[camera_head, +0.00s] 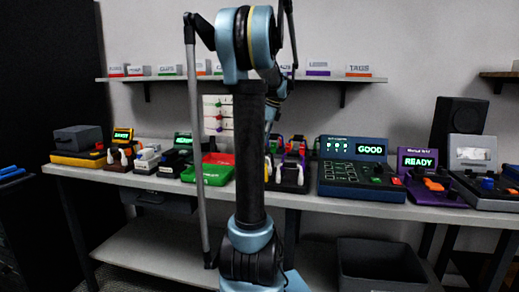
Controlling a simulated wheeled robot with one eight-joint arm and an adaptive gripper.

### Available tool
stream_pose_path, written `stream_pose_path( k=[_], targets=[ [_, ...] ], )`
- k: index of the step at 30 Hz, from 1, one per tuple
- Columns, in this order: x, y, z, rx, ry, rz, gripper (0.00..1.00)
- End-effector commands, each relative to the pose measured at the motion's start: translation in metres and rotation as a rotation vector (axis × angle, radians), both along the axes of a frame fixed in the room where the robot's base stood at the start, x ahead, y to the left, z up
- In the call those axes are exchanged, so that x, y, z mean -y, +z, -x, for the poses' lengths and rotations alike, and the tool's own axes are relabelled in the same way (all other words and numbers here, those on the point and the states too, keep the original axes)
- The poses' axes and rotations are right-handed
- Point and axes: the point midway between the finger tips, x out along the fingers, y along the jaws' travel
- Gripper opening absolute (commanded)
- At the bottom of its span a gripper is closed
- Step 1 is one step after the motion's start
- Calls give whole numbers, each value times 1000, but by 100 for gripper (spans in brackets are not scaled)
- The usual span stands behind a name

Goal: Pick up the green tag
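I cannot single out a green tag with certainty. A green tray (213,175) lies on the workbench left of my arm, with a red tray (218,158) behind it. A small white board (218,116) with coloured marks stands on the wall side behind them. Its marks are too small to tell whether one is a tag. My arm rises through the middle of the view and hides part of the bench. My gripper cannot be made out.
The workbench (420,211) holds several devices, including a blue console (345,180) reading GOOD and a purple one (417,160) reading READY. A wall shelf (330,79) carries several labelled cards. A dark bin (380,265) stands below the bench. A black speaker (458,122) is at the right.

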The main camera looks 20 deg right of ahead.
Motion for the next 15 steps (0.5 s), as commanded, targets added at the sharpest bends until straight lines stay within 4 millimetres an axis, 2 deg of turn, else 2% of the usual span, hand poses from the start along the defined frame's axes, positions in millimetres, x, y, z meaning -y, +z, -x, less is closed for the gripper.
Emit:
stream_pose_path(
  k=[3, 6, 13, 14, 15],
  targets=[
    [-4, -13, -3, 0, 1, 0, 49],
    [-5, -18, -4, 0, 1, 0, 49],
    [-6, -19, -4, 0, 1, 0, 49],
    [-6, -19, -4, 0, 1, 0, 45],
    [-6, -19, -4, 0, 1, 0, 36]
  ],
)
